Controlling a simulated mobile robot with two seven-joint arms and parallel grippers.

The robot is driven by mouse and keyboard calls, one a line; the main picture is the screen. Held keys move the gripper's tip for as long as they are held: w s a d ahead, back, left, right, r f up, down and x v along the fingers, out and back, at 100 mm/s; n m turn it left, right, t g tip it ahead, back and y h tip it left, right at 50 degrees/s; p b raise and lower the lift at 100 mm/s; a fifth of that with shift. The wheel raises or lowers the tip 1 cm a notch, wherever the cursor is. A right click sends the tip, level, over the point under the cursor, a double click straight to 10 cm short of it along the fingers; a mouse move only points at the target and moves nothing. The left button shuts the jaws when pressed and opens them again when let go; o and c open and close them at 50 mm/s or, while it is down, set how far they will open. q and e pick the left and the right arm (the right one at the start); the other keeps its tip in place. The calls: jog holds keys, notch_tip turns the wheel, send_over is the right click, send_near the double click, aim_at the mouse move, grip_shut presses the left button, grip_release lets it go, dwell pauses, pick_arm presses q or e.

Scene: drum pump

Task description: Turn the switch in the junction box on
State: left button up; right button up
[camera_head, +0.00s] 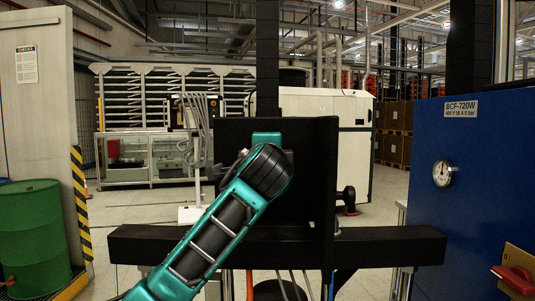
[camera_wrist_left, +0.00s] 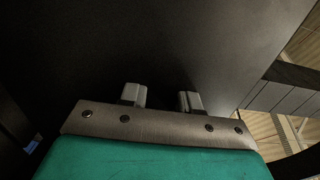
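A black upright panel (camera_head: 312,200) stands in the middle of the head view; I cannot tell whether it is part of the junction box. No switch can be made out on it. My left arm reaches up to the panel, and its wrist hides part of it. In the left wrist view my left gripper (camera_wrist_left: 162,98) has its two grey fingertips apart with nothing between them. A dark flat surface (camera_wrist_left: 170,45) fills the view beyond the fingertips; contact cannot be judged. My right gripper is not in view.
A black horizontal beam (camera_head: 390,247) crosses below the panel, with cables hanging under it. A blue cabinet (camera_head: 480,140) with a gauge (camera_head: 443,173) and a red handle (camera_head: 515,279) stands at right. A green drum (camera_head: 35,240) is at left. Open floor lies behind.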

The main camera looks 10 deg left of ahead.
pick_arm(q)
grip_shut()
jog(key=m, duration=0.8)
dwell(0.4)
jog(key=m, duration=0.4)
dwell(0.3)
